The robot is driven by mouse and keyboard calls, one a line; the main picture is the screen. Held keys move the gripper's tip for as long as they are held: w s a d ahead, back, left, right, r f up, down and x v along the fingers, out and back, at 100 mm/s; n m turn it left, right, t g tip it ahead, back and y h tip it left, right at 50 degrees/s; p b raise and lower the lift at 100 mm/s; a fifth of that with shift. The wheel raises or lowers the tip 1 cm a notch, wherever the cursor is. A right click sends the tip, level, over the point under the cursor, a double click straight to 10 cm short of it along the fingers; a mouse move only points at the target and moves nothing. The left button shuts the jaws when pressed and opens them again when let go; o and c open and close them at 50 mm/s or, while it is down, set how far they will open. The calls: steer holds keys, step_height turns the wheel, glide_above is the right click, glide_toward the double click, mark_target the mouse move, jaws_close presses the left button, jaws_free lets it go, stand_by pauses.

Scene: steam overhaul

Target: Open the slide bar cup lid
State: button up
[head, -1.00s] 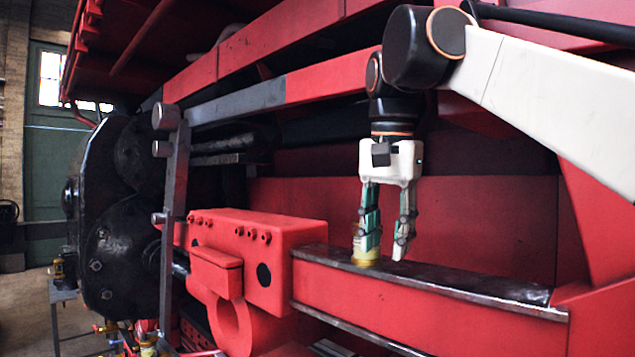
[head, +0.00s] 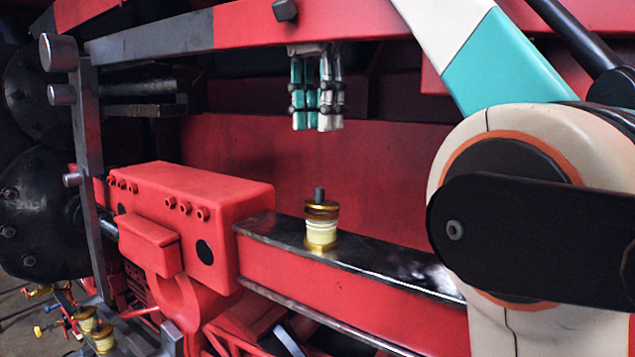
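The slide bar cup (head: 320,232) stands upright on the dark top of the slide bar (head: 375,262), with a cream body and a brass base. Its brass lid (head: 321,209) with a dark knob (head: 319,194) is on top of the cup. I cannot tell whether the lid is loose. My gripper (head: 318,127) hangs above the cup with its teal and pale fingers pointing down, clear of the knob.
A red crosshead block (head: 215,195) stands left of the cup. A red and grey beam (head: 275,25) runs across above, near my gripper's top. A red wall (head: 400,150) lies behind the cup. Several small cups (head: 88,322) show low at the left.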

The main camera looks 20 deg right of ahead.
mark_target(319, 189)
steer(key=f, duration=0.7)
steer(key=f+p, duration=0.1)
steer(key=f, duration=0.3)
steer(key=shift+s+f, duration=0.25)
steer(key=shift+f, duration=0.05)
steer(key=shift+s, duration=0.1)
steer(key=shift+d, duration=0.1)
jaws_close()
